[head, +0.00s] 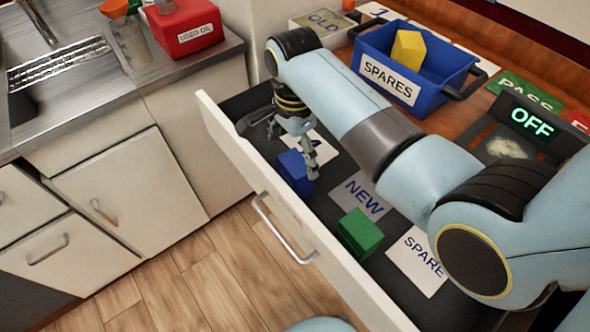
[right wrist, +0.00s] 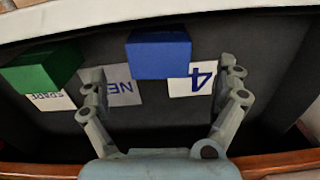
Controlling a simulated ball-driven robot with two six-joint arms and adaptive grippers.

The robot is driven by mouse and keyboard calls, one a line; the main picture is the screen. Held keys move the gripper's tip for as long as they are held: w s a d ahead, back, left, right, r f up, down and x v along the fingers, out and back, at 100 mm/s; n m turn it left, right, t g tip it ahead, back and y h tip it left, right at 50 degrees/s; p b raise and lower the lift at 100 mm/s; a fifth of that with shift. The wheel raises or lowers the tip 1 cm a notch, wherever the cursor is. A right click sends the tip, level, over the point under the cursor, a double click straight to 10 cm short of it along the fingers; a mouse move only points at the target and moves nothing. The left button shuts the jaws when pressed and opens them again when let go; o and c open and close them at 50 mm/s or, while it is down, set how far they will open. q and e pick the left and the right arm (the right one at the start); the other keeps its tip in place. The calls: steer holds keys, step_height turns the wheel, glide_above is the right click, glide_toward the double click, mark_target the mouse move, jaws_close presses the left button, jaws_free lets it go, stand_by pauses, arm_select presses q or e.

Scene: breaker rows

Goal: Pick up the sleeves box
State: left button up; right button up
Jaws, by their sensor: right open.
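A blue box (head: 292,172) lies in the open drawer (head: 262,212), near the white card marked 4. A green box (head: 360,233) lies farther along the drawer between the NEW and SPARE cards. I see no word "sleeves" on either box. My right gripper (head: 292,152) is open over the drawer beside the blue box, with nothing held. In the right wrist view the blue box (right wrist: 160,52) shows ahead, between the spread fingers (right wrist: 160,78), and the green box (right wrist: 40,68) is at left. I cannot tell whether a finger touches the blue box. My left gripper is not in view.
A blue SPARES bin (head: 372,72) with a yellow block (head: 408,50) stands on the wooden counter. An OFF display (head: 532,122) is at right. A red USED OIL container (head: 185,27) stands by the sink. The drawer's front wall rises close to the boxes.

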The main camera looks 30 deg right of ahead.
mark_target(295, 163)
steer(key=shift+f, duration=0.55)
steer(key=shift+w+d+f, duration=0.1)
steer(key=shift+f, duration=0.2)
step_height(295, 163, down, 5)
steer(key=shift+r+b, duration=0.2)
steer(key=shift+b, duration=0.1)
steer(key=shift+f, duration=0.15)
steer(key=c, duration=0.4)
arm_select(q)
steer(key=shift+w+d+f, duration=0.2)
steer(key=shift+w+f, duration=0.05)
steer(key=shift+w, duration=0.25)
arm_select(e)
steer(key=c, duration=1.1)
